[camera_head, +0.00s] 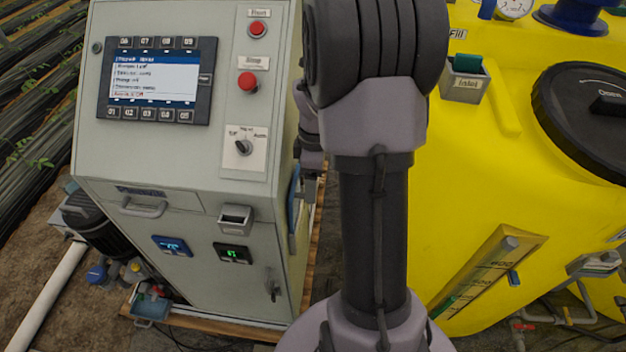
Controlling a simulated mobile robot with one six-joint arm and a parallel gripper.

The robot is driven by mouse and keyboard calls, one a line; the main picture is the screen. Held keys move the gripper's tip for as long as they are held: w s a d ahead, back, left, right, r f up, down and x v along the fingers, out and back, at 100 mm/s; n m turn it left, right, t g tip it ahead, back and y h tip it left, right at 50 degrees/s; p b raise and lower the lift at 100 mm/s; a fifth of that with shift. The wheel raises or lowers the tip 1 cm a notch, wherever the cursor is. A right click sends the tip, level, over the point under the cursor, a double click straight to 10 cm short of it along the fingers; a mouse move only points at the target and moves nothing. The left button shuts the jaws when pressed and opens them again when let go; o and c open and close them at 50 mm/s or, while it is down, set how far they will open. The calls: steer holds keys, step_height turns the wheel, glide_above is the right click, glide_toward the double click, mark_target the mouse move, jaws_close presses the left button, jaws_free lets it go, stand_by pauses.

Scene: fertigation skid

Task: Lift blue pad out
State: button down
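I cannot single out the blue pad with certainty. A narrow blue piece (293,206) shows at the right side of the grey control cabinet (185,210), partly hidden by the cabinet edge and my arm. A teal pad (467,63) sits in a grey labelled holder (464,84) on the yellow tank (470,190). Another grey holder (236,219) on the cabinet front shows no pad. Dark end parts of my arm, likely my gripper (309,180), show beside the cabinet's right edge, near the blue piece. Its fingers are mostly hidden behind my arm.
The cabinet has a screen (153,80), red buttons (248,80) and a rotary switch (243,147). A black lid (590,120) tops the tank. Pipes and valves (575,318) lie at lower right. A pump (85,215) and white pipe (50,300) stand at left.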

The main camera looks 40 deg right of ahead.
steer(key=shift+r+p, duration=2.45)
steer(key=shift+r, duration=0.65)
steer(key=shift+f, duration=0.1)
